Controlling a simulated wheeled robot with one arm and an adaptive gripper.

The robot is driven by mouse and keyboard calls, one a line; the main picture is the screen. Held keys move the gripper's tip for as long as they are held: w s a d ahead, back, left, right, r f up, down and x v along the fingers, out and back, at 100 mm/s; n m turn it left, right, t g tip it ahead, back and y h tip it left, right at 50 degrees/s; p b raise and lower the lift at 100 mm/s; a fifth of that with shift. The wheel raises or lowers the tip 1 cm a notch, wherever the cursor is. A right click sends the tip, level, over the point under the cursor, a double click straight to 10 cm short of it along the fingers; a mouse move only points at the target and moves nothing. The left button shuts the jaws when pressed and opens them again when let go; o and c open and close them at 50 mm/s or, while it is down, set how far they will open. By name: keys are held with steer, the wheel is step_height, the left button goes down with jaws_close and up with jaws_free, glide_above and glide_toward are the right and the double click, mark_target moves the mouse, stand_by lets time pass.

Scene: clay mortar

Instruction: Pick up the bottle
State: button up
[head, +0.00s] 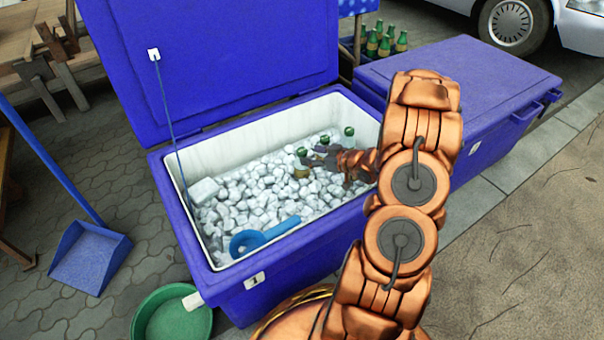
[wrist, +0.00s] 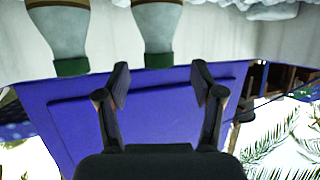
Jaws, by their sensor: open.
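Bottles with green caps stand in the ice of the open blue cooler (head: 233,285). In the head view I see a left bottle (head: 302,154), one behind my gripper (head: 325,141) and a right bottle (head: 349,133). My gripper (head: 318,164) is low over the ice beside them, partly hidden by my arm. In the wrist view, which looks upside down, my gripper (wrist: 160,72) is open and empty. One pale bottle (wrist: 157,28) has its green cap in line with the gap between the fingertips. Another bottle (wrist: 62,32) is to its left. Their lower parts are out of frame.
The raised lid (head: 215,60) stands behind the cooler. A blue scoop (head: 264,236) lies on the ice at the front. A closed blue cooler (head: 460,75) is at right. A green basin (head: 172,315) and a blue dustpan (head: 90,257) are on the paving.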

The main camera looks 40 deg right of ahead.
mark_target(306, 155)
steer(key=b+x, duration=0.2)
steer(key=x, duration=0.1)
steer(key=shift+w+f, duration=0.3)
steer(key=shift+f, duration=0.05)
steer(key=shift+b+x, duration=0.35)
steer(key=shift+x, duration=0.4)
steer(key=shift+r, duration=0.1)
steer(key=shift+c, duration=0.3)
jaws_close()
